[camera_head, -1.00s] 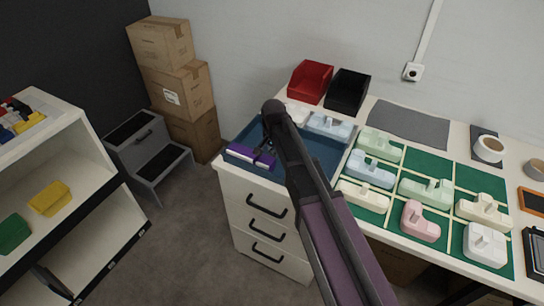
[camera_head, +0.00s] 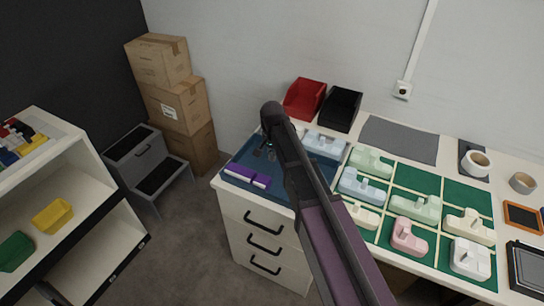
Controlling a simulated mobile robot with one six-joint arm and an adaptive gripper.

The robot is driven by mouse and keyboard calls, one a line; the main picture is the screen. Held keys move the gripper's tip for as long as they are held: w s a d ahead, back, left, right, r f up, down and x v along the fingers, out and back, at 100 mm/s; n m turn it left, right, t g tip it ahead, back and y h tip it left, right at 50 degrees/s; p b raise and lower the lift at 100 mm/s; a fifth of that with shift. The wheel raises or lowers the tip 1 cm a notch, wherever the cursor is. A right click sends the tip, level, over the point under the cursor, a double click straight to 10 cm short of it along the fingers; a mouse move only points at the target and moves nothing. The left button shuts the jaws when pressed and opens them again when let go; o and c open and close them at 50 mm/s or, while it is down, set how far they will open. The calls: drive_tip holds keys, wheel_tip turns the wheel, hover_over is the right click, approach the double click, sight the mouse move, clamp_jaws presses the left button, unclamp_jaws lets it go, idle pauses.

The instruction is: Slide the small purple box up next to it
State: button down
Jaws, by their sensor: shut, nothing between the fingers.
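A longer purple box (camera_head: 239,172) with a pale front side lies near the front left edge of the blue mat (camera_head: 236,182). The small purple box (camera_head: 262,181) lies at its right end, nearly in line with it. The two look end to end, but I cannot tell whether they touch. My gripper (camera_head: 270,153) is shut and empty, above the mat behind the small box. It is small and partly hidden by my arm, which also covers the right part of the mat.
A pale blue block (camera_head: 324,143) stands at the mat's back right. Red (camera_head: 305,98) and black (camera_head: 341,108) bins stand behind. A green gridded board (camera_head: 403,179) with several pastel blocks fills the right. The mat's left part is mostly clear.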

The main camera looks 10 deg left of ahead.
drive_tip(key=shift+r+p, duration=1.3)
drive_tip(key=shift+r, duration=0.35)
drive_tip(key=shift+d, duration=0.1)
drive_tip(key=s+d+n, duration=0.1)
drive_tip(key=s+d, duration=0.4)
drive_tip(key=d, duration=0.3)
drive_tip(key=s+d+n, duration=0.1)
drive_tip(key=s+d, duration=0.5)
drive_tip(key=d, duration=0.3)
drive_tip(key=s+d+n, duration=0.2)
drive_tip(key=s+d, duration=0.3)
drive_tip(key=d, duration=0.4)
drive_tip(key=shift+s+d, duration=0.15)
drive_tip(key=shift+s, duration=0.15)
